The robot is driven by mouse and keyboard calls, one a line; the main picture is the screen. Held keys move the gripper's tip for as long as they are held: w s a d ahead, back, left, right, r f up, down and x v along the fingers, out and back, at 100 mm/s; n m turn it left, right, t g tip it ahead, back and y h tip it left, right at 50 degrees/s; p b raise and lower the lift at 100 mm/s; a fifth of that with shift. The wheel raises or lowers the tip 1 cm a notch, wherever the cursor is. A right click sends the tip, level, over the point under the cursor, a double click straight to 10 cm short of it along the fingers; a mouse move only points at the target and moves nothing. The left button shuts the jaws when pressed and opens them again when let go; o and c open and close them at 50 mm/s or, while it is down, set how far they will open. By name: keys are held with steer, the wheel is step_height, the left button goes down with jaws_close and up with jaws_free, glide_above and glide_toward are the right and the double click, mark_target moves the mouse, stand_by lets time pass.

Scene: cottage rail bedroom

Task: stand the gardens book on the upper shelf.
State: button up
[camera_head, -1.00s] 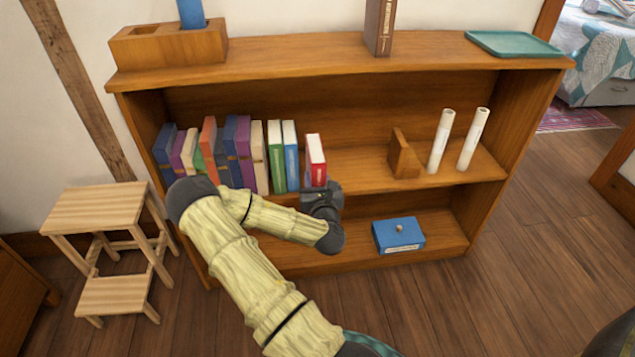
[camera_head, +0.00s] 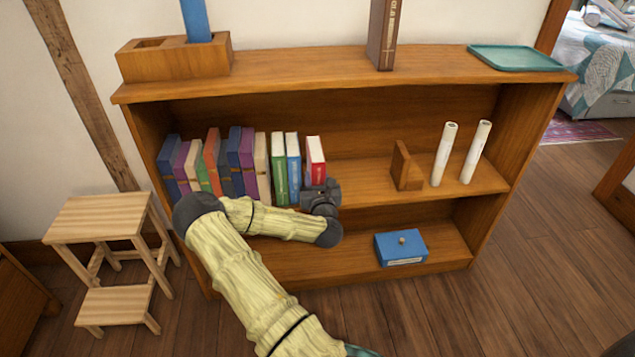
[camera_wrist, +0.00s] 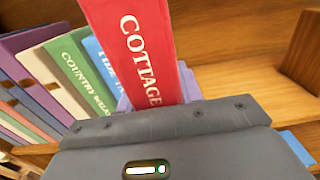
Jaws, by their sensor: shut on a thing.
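The red book (camera_head: 316,160) has its spine toward me, and "COTTAGE" shows on it in the wrist view (camera_wrist: 138,45); the rest of the title is hidden. My gripper (camera_head: 318,187) is shut on its lower part. The book is upright at the right end of the book row, beside a blue book (camera_head: 293,160) with a narrow gap. My gripper hides its bottom, so I cannot tell whether it touches the upper shelf (camera_head: 365,184). A green book (camera_wrist: 75,75) reading "COUNTRY" stands to the left.
A wooden bookend (camera_head: 405,168) and two white rolls (camera_head: 444,155) stand to the right on the same shelf, with free room between. A blue box (camera_head: 400,246) sits on the lower shelf. A brown book (camera_head: 383,35) stands on top. A step stool (camera_head: 98,220) is at left.

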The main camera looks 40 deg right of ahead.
steer(key=shift+w+a+f, duration=0.15)
steer(key=shift+w+a, duration=0.1)
steer(key=shift+a, duration=0.2)
steer(key=shift+w+a+f, duration=0.1)
steer(key=shift+w+a, duration=0.1)
steer(key=shift+a, duration=0.2)
steer(key=o, duration=1.3)
steer(key=shift+f, duration=0.15)
steer(key=shift+s, duration=0.1)
